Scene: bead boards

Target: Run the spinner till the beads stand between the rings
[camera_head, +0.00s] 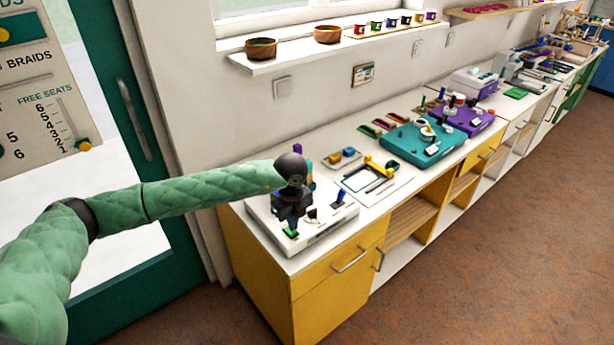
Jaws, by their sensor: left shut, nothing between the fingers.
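A white bead board (318,236) lies on the near end of the counter. A green piece (291,233) sits at its front left. A blue upright handle (340,198) stands at its right. A small pale dial (312,214) is between them. My left gripper (289,222) is shut and empty, pointing down over the board's left part, close above the green piece. I cannot tell if it touches. The gripper and wrist hide much of the board; tops of purple and teal posts show behind. I cannot make out beads or rings on it. My right gripper is out of view.
A teal board (400,152) and a purple board (476,124) lie farther along the counter. A shelf (290,62) with bowls hangs above. A teal door stands at the left.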

